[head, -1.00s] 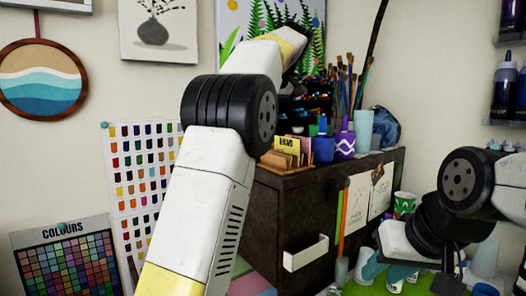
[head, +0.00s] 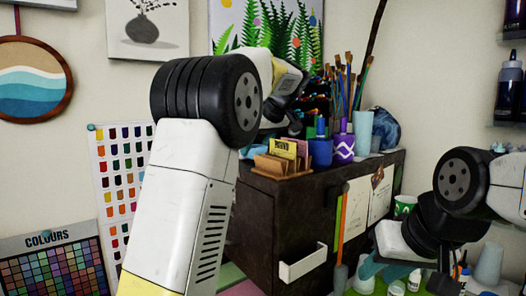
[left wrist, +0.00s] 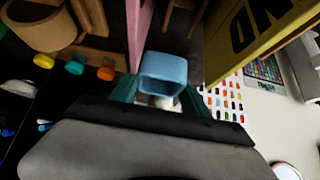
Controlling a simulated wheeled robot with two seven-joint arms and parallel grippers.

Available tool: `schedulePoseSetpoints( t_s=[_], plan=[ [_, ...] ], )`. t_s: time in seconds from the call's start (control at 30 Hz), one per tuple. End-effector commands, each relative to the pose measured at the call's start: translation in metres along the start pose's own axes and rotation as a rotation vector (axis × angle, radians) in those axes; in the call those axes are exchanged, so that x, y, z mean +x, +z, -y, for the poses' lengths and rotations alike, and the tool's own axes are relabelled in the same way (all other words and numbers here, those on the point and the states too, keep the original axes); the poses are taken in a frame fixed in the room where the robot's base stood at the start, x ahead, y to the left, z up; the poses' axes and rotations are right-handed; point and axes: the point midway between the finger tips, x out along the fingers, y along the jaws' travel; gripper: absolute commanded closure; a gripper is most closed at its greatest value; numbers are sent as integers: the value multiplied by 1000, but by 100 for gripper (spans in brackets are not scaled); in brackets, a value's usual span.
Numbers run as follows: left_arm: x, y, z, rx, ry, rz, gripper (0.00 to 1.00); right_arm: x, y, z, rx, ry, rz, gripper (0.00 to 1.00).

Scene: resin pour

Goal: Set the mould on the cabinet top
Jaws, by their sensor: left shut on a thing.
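In the left wrist view a small light-blue, square-mouthed mould (left wrist: 165,72) sits between the teal fingertips of my left gripper (left wrist: 160,92). The gripper is shut on it. In the head view my left gripper (head: 284,108) is over the back left of the dark cabinet (head: 262,222), partly behind my own arm; the mould cannot be clearly made out there. Whether the mould touches the cabinet top (head: 318,178) cannot be told. My right gripper (head: 385,268) hangs low at the right, in front of the cabinet; its finger gap is unclear.
A wooden card holder (head: 283,168) with a yellow card stands at the cabinet's front left edge. Blue and purple pots (head: 343,146), brushes (head: 352,85) and a pale cylinder (head: 363,132) crowd the top. The yellow card (left wrist: 250,40) is close in the wrist view.

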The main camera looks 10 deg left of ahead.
Motion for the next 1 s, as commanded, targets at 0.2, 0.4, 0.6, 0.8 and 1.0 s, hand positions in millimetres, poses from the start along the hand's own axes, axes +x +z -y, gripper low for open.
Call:
schedulePoseSetpoints(
  t_s=[0.2,0.4,0.6,0.8,1.0],
  plan=[
    [8,6,0,-1,1,-1,93,0,0,0,0,0,0,67],
    [9,7,0,-1,1,-1,93,0,0,0,0,0,0,67],
    [9,7,0,-1,1,-1,24,0,0,0,0,0,0,67],
    [9,7,0,-1,1,-1,24,0,0,0,0,0,0,67],
    [-1,6,0,-1,3,-1,24,0,0,0,0,0,0,67]
  ],
)
